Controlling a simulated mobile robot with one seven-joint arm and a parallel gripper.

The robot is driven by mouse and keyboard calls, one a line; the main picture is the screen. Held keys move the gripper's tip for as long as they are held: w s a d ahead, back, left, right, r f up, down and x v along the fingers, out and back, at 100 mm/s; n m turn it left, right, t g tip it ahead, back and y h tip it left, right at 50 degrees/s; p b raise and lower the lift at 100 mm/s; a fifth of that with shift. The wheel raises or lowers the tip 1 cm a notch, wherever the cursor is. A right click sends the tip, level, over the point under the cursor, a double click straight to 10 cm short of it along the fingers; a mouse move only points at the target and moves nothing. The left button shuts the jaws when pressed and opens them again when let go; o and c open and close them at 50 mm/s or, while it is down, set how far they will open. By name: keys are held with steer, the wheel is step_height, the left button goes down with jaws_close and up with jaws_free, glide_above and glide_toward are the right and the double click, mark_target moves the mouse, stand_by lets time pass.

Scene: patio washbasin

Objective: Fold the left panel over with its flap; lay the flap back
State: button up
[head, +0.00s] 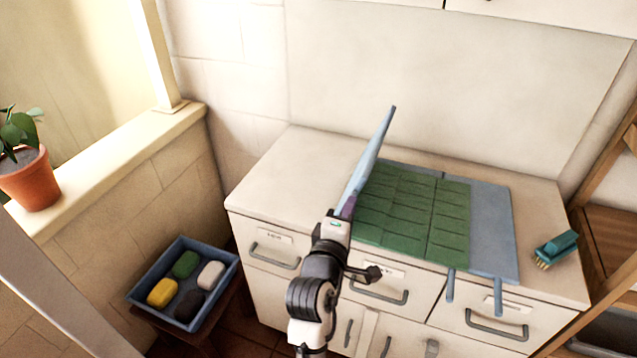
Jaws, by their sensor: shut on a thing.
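A folding mat lies on the white cabinet top. Its left panel (370,155) is pale blue and stands up steeply, seen nearly edge-on. A small purple flap (349,205) shows at the panel's near lower edge. My gripper (345,212) is at this flap and shut on it; the fingertips are mostly hidden by my own wrist. The green middle part (412,212), marked with a grid of rectangles, lies flat to the right of the raised panel. The blue-grey right panel (490,225) lies flat on the counter.
Two blue-grey straps (450,286) hang over the counter's front edge. A teal brush (556,248) lies at the right end. A blue tray (183,283) with several soaps stands low at left. The counter top (290,175) left of the raised panel is bare.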

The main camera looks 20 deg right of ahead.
steer(key=shift+w+a+f, duration=0.1)
steer(key=shift+a+f, duration=0.05)
steer(key=shift+f, duration=0.05)
steer(key=shift+w+a+r, duration=0.15)
steer(key=shift+w+a, duration=0.4)
steer(key=shift+a, duration=0.2)
steer(key=shift+w+a+r, duration=0.15)
steer(key=shift+w+a, duration=0.4)
steer(key=shift+a, duration=0.2)
steer(key=w+a+f+b, duration=0.9)
steer(key=a+f+b, duration=0.1)
steer(key=a+f, duration=0.2)
steer(key=shift+w+a+f, duration=0.2)
steer(key=shift+w+a, duration=0.15)
steer(key=shift+a, duration=0.25)
step_height(320, 180, down, 4)
steer(key=b, duration=0.3)
steer(key=shift+a+r, duration=0.1)
steer(key=shift+r, duration=0.05)
steer(key=o, duration=1.7)
steer(key=shift+o, duration=0.2)
